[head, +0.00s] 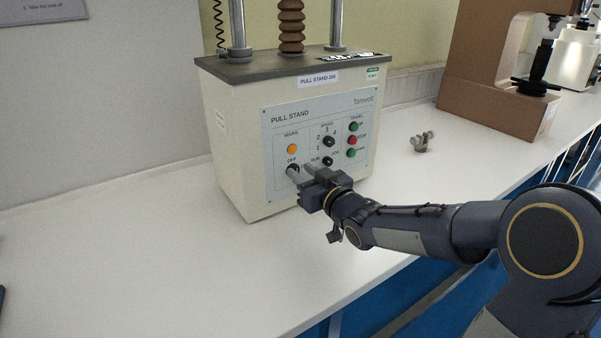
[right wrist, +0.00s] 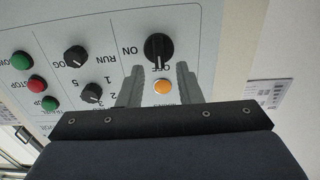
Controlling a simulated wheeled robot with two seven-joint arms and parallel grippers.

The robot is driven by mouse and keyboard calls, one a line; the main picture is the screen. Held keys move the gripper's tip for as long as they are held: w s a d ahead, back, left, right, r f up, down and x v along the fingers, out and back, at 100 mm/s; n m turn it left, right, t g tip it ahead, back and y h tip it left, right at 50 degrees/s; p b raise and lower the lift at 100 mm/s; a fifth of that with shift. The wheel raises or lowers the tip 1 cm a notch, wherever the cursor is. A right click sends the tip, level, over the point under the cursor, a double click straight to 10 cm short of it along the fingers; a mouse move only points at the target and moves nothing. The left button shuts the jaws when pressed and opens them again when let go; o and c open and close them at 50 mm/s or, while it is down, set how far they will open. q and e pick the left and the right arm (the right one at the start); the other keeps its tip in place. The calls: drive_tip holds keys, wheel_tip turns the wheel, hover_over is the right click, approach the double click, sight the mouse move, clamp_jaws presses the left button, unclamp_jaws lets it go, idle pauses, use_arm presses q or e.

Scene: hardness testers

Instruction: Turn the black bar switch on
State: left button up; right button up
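The black bar switch (right wrist: 158,48) is a round black knob with a raised bar, on the grey front panel of the pull stand (head: 230,150). In the right wrist view its bar points to OFF, with ON printed to the left. In the head view the switch (head: 293,167) is partly hidden by my fingers. My right gripper (head: 300,170) is at the lower left of the panel. In the right wrist view its two grey fingers (right wrist: 160,80) are apart with nothing between them, just short of the switch. I cannot tell whether they touch the panel. My left gripper is not in view.
An orange lamp (head: 292,149) sits beside the switch. Two smaller black knobs (head: 330,141) and red and green buttons (head: 352,140) are farther right on the panel. A small metal part (head: 422,141) lies on the white bench (head: 120,255). A brown machine (head: 485,100) stands behind.

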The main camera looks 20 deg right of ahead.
drive_tip(key=shift+w+a, duration=0.1)
drive_tip(key=shift+w, duration=0.6)
clamp_jaws()
